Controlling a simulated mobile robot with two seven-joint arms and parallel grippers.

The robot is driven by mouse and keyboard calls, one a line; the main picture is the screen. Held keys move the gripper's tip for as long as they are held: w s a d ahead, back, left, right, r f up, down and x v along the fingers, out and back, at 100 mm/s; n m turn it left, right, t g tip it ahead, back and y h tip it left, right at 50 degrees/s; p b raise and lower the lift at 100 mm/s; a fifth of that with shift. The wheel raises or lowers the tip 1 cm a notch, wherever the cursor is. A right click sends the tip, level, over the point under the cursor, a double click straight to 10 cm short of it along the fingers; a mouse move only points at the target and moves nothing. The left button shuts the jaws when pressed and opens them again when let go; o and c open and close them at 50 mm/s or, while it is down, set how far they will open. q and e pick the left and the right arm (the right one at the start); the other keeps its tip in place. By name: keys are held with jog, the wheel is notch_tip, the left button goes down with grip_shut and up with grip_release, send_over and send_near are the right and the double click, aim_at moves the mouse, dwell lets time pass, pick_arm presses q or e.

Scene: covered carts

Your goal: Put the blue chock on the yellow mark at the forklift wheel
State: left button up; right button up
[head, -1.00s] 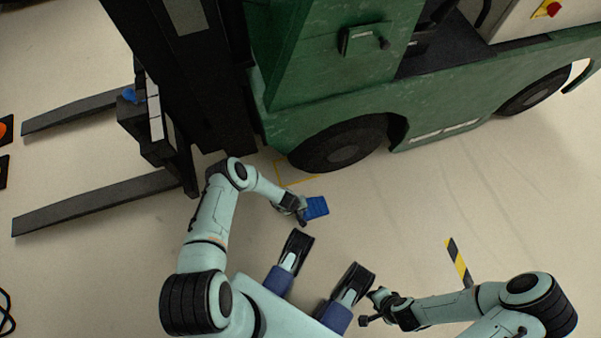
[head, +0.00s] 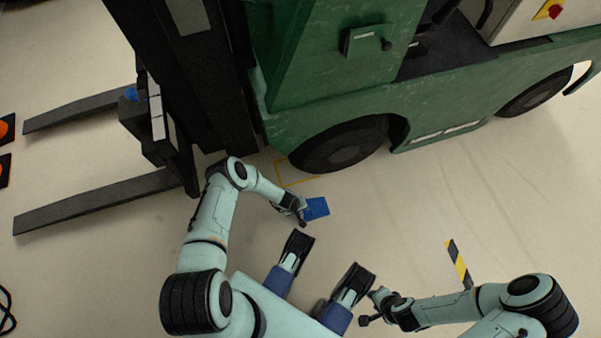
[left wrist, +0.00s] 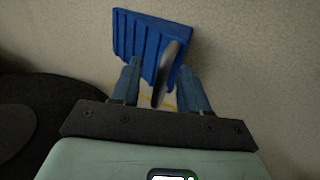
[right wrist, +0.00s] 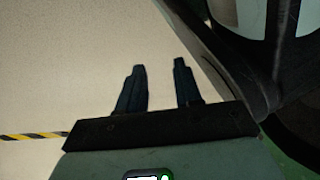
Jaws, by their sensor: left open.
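The blue chock (head: 317,208) is at my left gripper (head: 302,214), short of the yellow mark (head: 283,180). In the left wrist view the ribbed chock (left wrist: 140,38) lies just ahead of the fingers, and its thin grey handle (left wrist: 168,75) stands between them. The left fingers (left wrist: 157,85) are apart, with a gap on both sides of the handle. The yellow mark is an outline on the floor beside the forklift's front wheel (head: 342,146), which hides part of it. My right gripper (head: 370,308) is open and empty, with its fingers (right wrist: 160,85) apart.
The green forklift (head: 340,105) fills the top, with its forks (head: 95,200) reaching left. A black and yellow strip (head: 458,262) lies on the floor at right. Orange and black objects (head: 4,130) are at the left edge. Floor around the chock is clear.

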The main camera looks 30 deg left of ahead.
pick_arm(q)
jog(key=s+d+r+m+p, duration=0.1)
jog(key=s+r, duration=0.3)
jog(key=r, duration=0.5)
jog(key=s+d+r+m+p, duration=0.1)
jog(key=s+r, duration=0.3)
jog(key=r, duration=0.5)
jog(key=s+d+r+m+p, duration=0.1)
jog(key=s+r+m+p, duration=0.1)
jog(key=r, duration=0.7)
jog(key=shift+s+d+r+m+p, duration=0.15)
jog(key=shift+s+m+p, duration=0.35)
jog(key=shift+s, duration=0.7)
pick_arm(e)
jog(key=w+a+r+t, duration=0.2)
jog(key=w+r, duration=0.3)
jog(key=r, duration=0.2)
jog(key=shift+a+r+n, duration=0.15)
jog(key=shift+r+n, duration=0.15)
jog(key=shift+r, duration=0.1)
